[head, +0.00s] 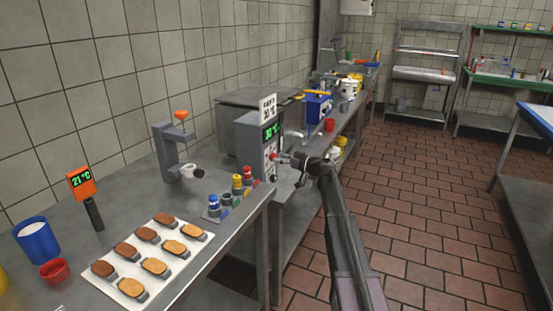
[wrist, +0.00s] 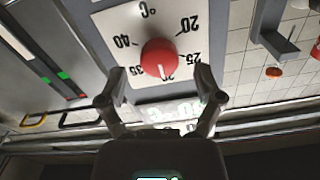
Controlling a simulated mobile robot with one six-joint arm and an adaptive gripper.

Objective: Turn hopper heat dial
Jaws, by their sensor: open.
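The hopper's heat dial is a round red knob (wrist: 159,57) on a white scale plate (wrist: 118,22), seen upside down in the wrist view. Marks for 20, 25, 35 and 40 °C are readable. The knob's white line points to the mark between 25 and 35, partly hidden. In the head view the red knob (head: 272,156) is on the grey hopper unit (head: 246,142), below a green display (head: 271,131) that appears to read 30 °C. My gripper (wrist: 158,84) is open, its fingertips apart just short of the knob. It also shows in the head view (head: 288,159).
A white tray (head: 128,287) of biscuit halves and several small colored-topped pieces (head: 238,184) are on the steel counter. An orange thermometer (head: 81,182) reads 21 °C. A grey stand (head: 164,152) is left of the hopper. The tiled floor (head: 430,215) at right is clear.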

